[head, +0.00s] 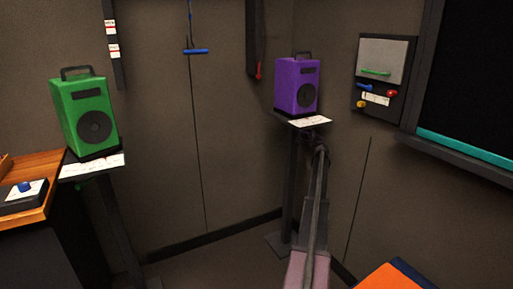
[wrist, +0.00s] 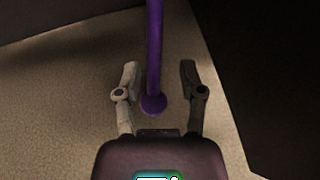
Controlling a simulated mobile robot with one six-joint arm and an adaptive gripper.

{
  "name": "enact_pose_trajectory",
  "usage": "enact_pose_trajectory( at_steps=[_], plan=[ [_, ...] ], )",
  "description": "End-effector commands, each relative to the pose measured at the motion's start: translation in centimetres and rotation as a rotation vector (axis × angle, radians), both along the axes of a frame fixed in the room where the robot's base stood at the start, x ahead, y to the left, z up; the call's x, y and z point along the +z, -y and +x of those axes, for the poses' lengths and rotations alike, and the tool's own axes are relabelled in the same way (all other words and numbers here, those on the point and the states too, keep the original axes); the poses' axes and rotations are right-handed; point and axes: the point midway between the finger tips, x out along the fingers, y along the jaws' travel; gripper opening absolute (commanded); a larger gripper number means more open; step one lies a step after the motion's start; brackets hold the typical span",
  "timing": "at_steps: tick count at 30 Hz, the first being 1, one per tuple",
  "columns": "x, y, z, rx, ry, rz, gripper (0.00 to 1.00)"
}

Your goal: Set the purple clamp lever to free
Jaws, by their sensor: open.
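The purple clamp lever (wrist: 154,50) shows in the wrist view as a straight purple bar with a round knob at its near end. It runs between the two fingers of my gripper (wrist: 159,68), which is open, with a gap on each side. The knob sits between the fingers, close in front of the palm. In the head view my gripper (head: 319,150) is just below the platform of the purple speaker (head: 297,84). The lever cannot be made out there. A white label (head: 310,121) lies on the platform's front edge, its text too small to read.
A green speaker (head: 85,114) stands on a similar stand at left, beside a wooden desk (head: 40,165). A wall panel (head: 383,78) with coloured knobs and a dark teal-edged board (head: 470,150) are at right. An orange and blue surface (head: 398,277) is at lower right.

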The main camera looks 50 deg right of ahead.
Motion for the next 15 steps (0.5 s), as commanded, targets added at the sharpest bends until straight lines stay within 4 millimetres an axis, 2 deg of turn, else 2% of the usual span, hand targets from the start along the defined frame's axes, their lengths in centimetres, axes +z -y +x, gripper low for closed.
enact_pose_trajectory(
  at_steps=[15],
  plan=[
    [-0.9, -4.0, -5.2, -0.007, 0.0, 0.001, 0.51]
  ],
)
